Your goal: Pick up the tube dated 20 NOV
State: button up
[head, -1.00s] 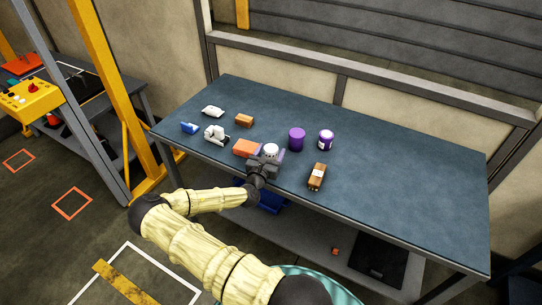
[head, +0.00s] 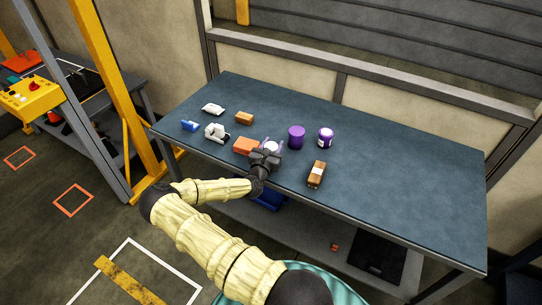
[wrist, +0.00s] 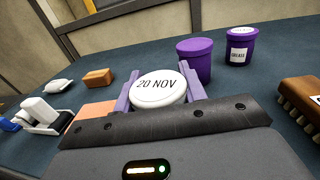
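The tube dated 20 NOV shows its round white lid (wrist: 158,88) in the wrist view, with the date in dark letters facing up. It stands upright on the blue-grey table; its body is mostly hidden below the lid and behind my gripper. In the head view the lid (head: 271,147) shows between my fingers. My gripper (wrist: 157,80) is open, with one purple finger on each side of the lid, very close to its edges. I cannot make out whether the fingers touch it.
A purple tub (head: 296,137) and a purple labelled jar (head: 326,139) stand behind, to the right. An orange block (head: 246,146) lies close on the left, and a brown brush (head: 317,174) lies to the right. Several small items lie farther left. The table's right half (head: 410,190) is clear.

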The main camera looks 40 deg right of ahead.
jog(key=shift+c, duration=0.6)
jog(key=shift+r, duration=0.15)
notch_tip(320, 180, up, 10)
jog(key=shift+f+b, duration=0.1)
jog(key=shift+b, duration=0.95)
